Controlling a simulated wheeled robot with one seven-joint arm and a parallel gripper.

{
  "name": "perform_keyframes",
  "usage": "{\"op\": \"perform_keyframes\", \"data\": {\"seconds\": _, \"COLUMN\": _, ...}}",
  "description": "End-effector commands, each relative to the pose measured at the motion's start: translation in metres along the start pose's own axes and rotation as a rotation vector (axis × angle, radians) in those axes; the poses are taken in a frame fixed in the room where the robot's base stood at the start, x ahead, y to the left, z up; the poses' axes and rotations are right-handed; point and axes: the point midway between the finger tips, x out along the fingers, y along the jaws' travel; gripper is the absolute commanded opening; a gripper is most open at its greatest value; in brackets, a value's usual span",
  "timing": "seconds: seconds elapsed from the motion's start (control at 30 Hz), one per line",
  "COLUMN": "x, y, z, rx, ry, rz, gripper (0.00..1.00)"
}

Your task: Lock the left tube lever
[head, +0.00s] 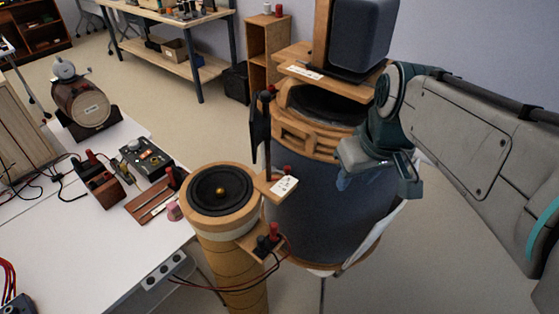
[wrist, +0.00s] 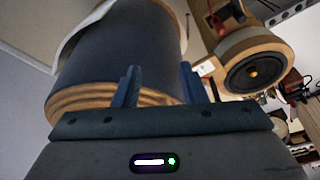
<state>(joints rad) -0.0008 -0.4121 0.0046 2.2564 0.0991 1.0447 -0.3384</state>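A large dark blue tube (head: 325,215) with wooden rings stands at the centre of the head view. It also fills the upper left of the wrist view (wrist: 115,50). A slim black upright piece (head: 255,135) stands at its left side; I cannot tell if it is the lever or how it is set. A narrower wooden tube (head: 232,255) with a black speaker cone (head: 220,189) stands left of it. My gripper (wrist: 158,78) has its two fingers apart with nothing seen between them. In the head view, my gripper (head: 374,178) is in front of the blue tube's right side.
A white table (head: 75,240) with electronics, wires and a wooden drum-shaped device (head: 82,103) is at left. A dark speaker box (head: 362,35) stands on a wooden shelf above the blue tube. A workbench (head: 175,50) is behind. Red and black wires (head: 215,287) hang by the narrow tube.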

Motion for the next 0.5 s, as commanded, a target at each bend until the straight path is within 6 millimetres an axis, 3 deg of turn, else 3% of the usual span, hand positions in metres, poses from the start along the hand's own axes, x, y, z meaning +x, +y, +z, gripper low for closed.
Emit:
{"op": "perform_keyframes", "data": {"seconds": 0.03, "x": 0.018, "y": -0.001, "z": -0.017, "rx": -0.088, "ry": -0.003, "rz": -0.032, "gripper": 0.38}}
{"op": "perform_keyframes", "data": {"seconds": 0.3, "x": 0.033, "y": -0.017, "z": -0.102, "rx": -0.607, "ry": 0.043, "rz": -0.214, "gripper": 0.38}}
{"op": "perform_keyframes", "data": {"seconds": 0.5, "x": 0.036, "y": -0.025, "z": -0.134, "rx": -0.842, "ry": 0.096, "rz": -0.288, "gripper": 0.38}}
